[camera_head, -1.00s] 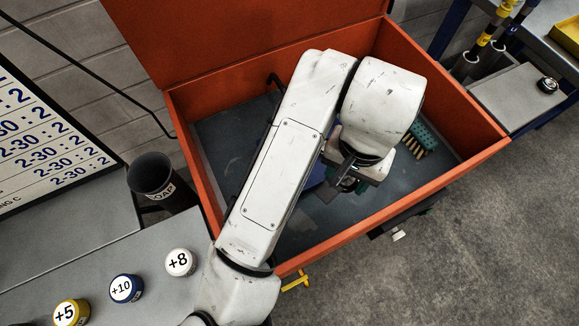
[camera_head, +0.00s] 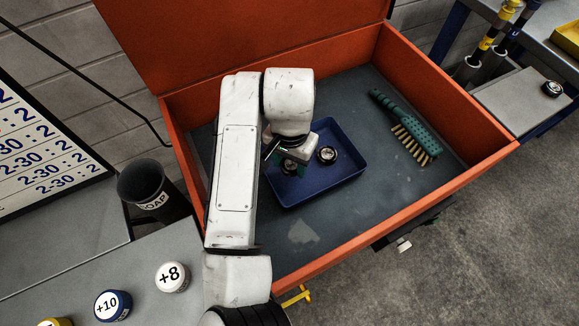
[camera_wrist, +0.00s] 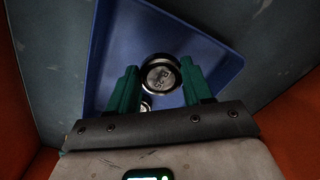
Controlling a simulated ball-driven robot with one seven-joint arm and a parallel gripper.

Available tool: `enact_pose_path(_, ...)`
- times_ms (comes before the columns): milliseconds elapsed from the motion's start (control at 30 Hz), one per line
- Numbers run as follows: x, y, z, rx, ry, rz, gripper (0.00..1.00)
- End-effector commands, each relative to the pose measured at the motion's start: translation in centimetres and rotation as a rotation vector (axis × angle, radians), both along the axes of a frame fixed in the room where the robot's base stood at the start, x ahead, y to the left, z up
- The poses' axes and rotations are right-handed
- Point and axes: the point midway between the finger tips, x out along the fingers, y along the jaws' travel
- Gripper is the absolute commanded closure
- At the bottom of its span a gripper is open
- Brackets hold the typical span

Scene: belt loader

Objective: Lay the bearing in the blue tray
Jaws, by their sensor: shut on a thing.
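The blue tray (camera_head: 340,188) lies on the floor of an orange-walled bin; it also fills much of the wrist view (camera_wrist: 112,48). My gripper (camera_head: 290,168) is over the tray's left part, its green fingers shut on a round dark-rimmed bearing (camera_wrist: 161,76) with a marked pale face. The held bearing is partly hidden by the gripper in the head view. How high it is above the tray floor I cannot tell. A second, similar round piece (camera_head: 327,154) lies in the tray, right of my gripper. It shows small and partly covered in the wrist view (camera_wrist: 146,105).
A green brush (camera_head: 408,125) with tan bristles lies in the bin, right of the tray. The orange bin walls (camera_head: 440,198) enclose the space. A black soap cup (camera_head: 146,184) and several numbered round pieces (camera_head: 172,277) stand outside at left. Another round piece (camera_head: 551,88) sits on the right bench.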

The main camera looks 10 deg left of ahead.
Motion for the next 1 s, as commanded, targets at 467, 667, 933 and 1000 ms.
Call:
enact_pose_path(467, 0.1, 0.2, -3.3, 0.000, 0.000, 0.000, 0.83)
enact_pose_path(667, 0.1, 0.2, -3.6, 0.000, 0.001, 0.001, 0.83)
enact_pose_path(933, 0.1, 0.2, -3.5, 0.000, 0.001, 0.000, 0.24)
enact_pose_path(1000, 0.1, 0.2, -3.5, 0.000, 0.001, 0.000, 0.24)
